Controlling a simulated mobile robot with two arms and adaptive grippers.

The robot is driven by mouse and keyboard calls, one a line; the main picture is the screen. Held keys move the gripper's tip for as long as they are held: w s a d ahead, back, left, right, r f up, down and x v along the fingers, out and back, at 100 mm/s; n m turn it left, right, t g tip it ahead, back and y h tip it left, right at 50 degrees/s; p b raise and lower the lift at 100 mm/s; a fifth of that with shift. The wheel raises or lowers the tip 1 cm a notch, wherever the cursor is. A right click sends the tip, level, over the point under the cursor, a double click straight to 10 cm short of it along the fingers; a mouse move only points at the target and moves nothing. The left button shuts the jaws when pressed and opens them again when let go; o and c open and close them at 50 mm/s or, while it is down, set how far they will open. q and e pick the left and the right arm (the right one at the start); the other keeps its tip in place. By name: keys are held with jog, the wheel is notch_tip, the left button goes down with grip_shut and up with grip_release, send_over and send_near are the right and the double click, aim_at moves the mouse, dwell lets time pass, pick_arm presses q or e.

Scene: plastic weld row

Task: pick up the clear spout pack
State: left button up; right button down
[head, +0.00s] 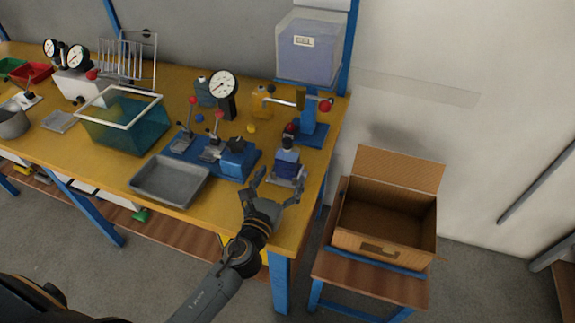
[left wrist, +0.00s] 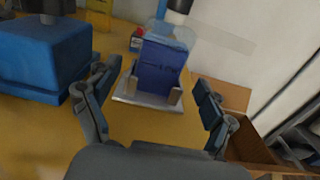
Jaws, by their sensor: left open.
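What looks like the clear spout pack (head: 287,166) stands upright on a small metal plate (left wrist: 128,98) near the bench's right front corner. In the left wrist view the pack (left wrist: 162,72) has a deep blue body and a paler see-through top, with short metal posts at its base. A dark, white-banded cylinder hides part of its top. My left gripper (head: 277,188) is open just in front of the pack, with one finger toward each side and a gap between. It holds nothing. My right gripper is not in view.
A blue press (head: 312,125) with a red-knobbed lever stands behind the pack. A blue toggle-clamp fixture (head: 212,152) and a grey tray (head: 145,191) are to the left. An open, empty-looking cardboard box (head: 350,240) sits on a lower stand at the right.

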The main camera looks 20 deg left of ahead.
aim_at(285, 168)
pick_arm(q)
jog(key=shift+w+r, duration=0.2)
jog(key=shift+w, duration=0.25)
jog(key=w, duration=0.4)
jog(key=shift+w+d+p, duration=0.1)
jog(key=shift+w+p, duration=0.05)
jog(key=shift+p, duration=0.2)
jog(key=shift+c, duration=0.2)
jog(key=c, duration=1.1)
jog(key=shift+c, duration=1.3)
jog(key=shift+r, duration=0.15)
